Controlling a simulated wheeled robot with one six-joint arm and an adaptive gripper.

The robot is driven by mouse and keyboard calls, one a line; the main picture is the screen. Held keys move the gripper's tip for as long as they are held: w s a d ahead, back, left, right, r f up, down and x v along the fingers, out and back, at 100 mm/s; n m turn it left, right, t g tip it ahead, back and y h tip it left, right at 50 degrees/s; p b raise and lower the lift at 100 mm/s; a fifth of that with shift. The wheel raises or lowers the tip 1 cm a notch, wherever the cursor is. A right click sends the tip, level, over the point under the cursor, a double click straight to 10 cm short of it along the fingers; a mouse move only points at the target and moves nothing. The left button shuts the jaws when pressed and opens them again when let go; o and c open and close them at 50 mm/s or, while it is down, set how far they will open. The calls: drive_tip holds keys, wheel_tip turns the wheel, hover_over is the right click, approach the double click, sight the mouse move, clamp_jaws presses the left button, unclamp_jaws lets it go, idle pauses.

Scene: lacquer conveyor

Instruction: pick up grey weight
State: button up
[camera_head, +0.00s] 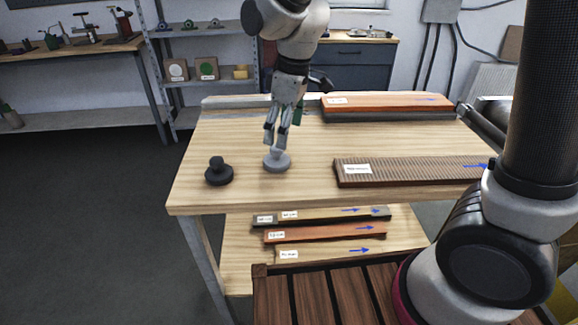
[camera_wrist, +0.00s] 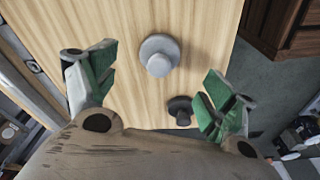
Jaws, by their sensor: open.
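The grey weight (camera_head: 277,161) is a round disc with a knob on top. It stands upright on the wooden table, left of the ribbed board. My gripper (camera_head: 276,143) points down directly over it in the head view, its fingertips close to the knob. In the wrist view the grey weight (camera_wrist: 159,55) shows beyond and between the two green-padded fingers of my gripper (camera_wrist: 152,83). The fingers are spread wide and hold nothing. Whether they touch the weight cannot be told. A similar black weight (camera_head: 219,172) stands to its left; it also shows in the wrist view (camera_wrist: 181,110).
The table (camera_head: 240,130) is bare around the weights. A ribbed board (camera_head: 410,172) lies to the right and an orange board (camera_head: 390,103) at the back. Labelled boards (camera_head: 325,234) lie on the lower shelf. A brown slatted surface (camera_head: 320,295) is in front.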

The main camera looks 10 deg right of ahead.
sight(276, 154)
drive_tip(key=shift+w+a+f+n, duration=0.15)
drive_tip(key=shift+w+a+n, duration=0.05)
drive_tip(key=shift+n, duration=0.1)
drive_tip(key=shift+f, duration=0.25)
drive_tip(key=f, duration=0.2)
drive_tip(key=a+f, duration=0.1)
drive_tip(key=f, duration=0.4)
drive_tip(key=shift+w+a, duration=0.1)
drive_tip(key=shift+a, duration=0.15)
drive_tip(key=c, duration=1.5)
